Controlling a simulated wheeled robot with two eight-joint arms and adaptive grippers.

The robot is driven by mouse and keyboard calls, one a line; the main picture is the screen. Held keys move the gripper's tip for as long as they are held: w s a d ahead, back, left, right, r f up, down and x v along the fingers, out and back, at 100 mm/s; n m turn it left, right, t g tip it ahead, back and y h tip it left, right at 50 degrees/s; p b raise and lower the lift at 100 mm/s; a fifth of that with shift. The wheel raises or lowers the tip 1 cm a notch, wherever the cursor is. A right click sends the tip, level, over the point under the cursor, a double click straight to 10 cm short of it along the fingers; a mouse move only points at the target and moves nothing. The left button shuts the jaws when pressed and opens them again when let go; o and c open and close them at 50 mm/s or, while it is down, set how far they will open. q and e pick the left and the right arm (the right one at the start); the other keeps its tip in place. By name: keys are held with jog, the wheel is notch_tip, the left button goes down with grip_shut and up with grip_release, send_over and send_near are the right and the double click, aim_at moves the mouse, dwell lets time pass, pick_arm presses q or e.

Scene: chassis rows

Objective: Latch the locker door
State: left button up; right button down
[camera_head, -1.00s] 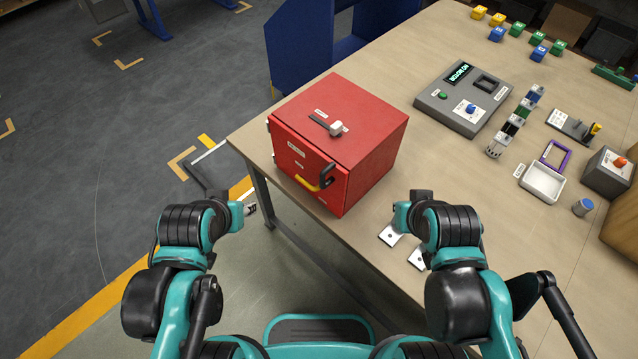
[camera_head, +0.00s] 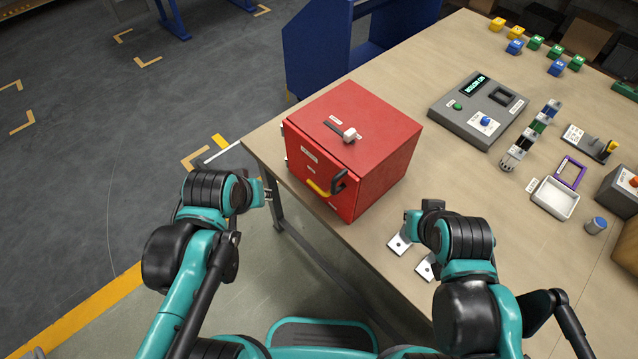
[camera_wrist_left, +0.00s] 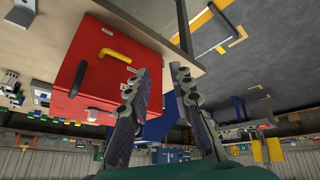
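The red locker (camera_head: 375,145) stands on the table near its front left edge. Its door (camera_head: 318,172) faces me and looks flush with the body. The door carries a yellow handle (camera_head: 318,188), and a black latch lever (camera_head: 340,182) sits at its right side. The wrist view shows the yellow handle (camera_wrist_left: 115,55) and the black lever (camera_wrist_left: 77,80) beyond my fingers. My left gripper (camera_head: 269,193) is left of the door and apart from it. Its fingers are spread and empty in the wrist view (camera_wrist_left: 160,72). My right gripper (camera_head: 408,215) is right of the locker over the table; its fingers are unclear.
Two white plates (camera_head: 400,242) lie by my right gripper. A grey control box (camera_head: 478,108), a white tray (camera_head: 555,198) and several small parts lie farther right. A blue cabinet (camera_head: 315,50) stands behind the locker. The table's edge (camera_head: 300,208) runs below the door.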

pick_arm(q)
jog(key=w+d+n+g+p, duration=0.1)
jog(key=w+d+n+g, duration=0.1)
jog(key=w+d+n, duration=0.4)
jog(key=n+g+h+p, duration=0.1)
jog(key=n+g+p, duration=0.1)
jog(key=g, duration=0.1)
send_near(316, 187)
jog(key=f+b, duration=0.1)
jog(key=f, duration=0.1)
jog(key=f+b, duration=0.1)
jog(key=f, duration=0.2)
jog(key=w+d+f+b, duration=0.1)
jog(key=f, duration=0.2)
grip_shut()
